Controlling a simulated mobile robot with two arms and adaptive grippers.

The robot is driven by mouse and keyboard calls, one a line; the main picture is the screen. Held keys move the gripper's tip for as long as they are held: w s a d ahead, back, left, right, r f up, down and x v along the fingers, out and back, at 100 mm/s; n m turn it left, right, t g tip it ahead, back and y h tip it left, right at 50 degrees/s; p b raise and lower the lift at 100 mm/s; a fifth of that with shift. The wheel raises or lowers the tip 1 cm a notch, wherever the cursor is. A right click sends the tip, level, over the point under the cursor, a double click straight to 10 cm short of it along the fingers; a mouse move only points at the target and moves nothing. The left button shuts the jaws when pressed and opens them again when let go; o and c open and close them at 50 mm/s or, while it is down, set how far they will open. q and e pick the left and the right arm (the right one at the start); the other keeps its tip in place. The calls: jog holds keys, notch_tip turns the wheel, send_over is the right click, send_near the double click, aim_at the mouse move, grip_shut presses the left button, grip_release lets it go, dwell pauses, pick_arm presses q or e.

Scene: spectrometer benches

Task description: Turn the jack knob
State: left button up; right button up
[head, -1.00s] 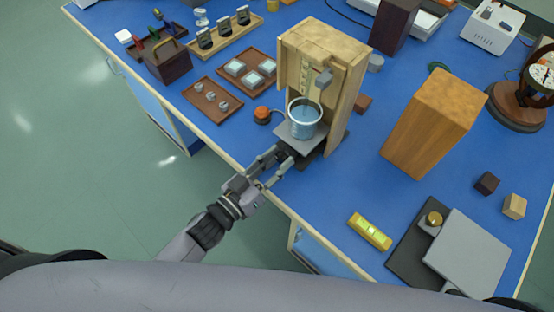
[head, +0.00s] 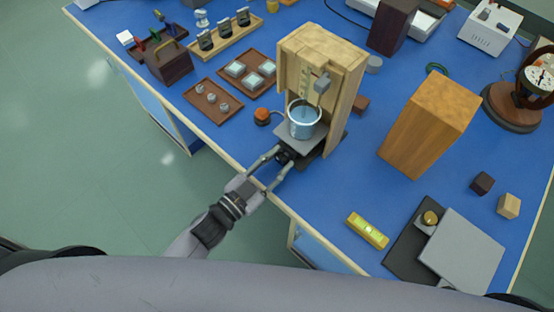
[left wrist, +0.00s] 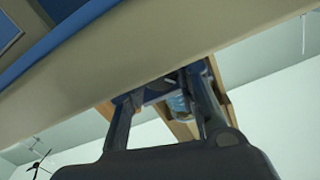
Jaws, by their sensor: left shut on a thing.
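The lab jack has a grey top plate (head: 297,138) and stands at the front of a wooden frame (head: 348,105) on the blue bench. A blue-white beaker (head: 305,119) of liquid stands upright on the plate. The dark jack knob (head: 286,155) is on the jack's near side. My left gripper (head: 283,158) reaches in from the bench's front edge, one finger on each side of the knob, shut on it. In the left wrist view the two fingers (left wrist: 165,100) point toward the jack and frame; the knob is hard to make out there. My right gripper is out of view.
An orange-red button (head: 262,115) sits left of the jack. A brown tray (head: 212,102) with small weights lies further left. A tall wooden block (head: 430,125) stands to the right. A yellow level (head: 368,231) lies on clear bench nearer the front edge.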

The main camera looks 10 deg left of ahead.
pick_arm(q)
jog(key=shift+m, duration=0.5)
jog(key=o, duration=1.2)
jog(key=shift+c, duration=0.2)
jog(key=v, duration=1.2)
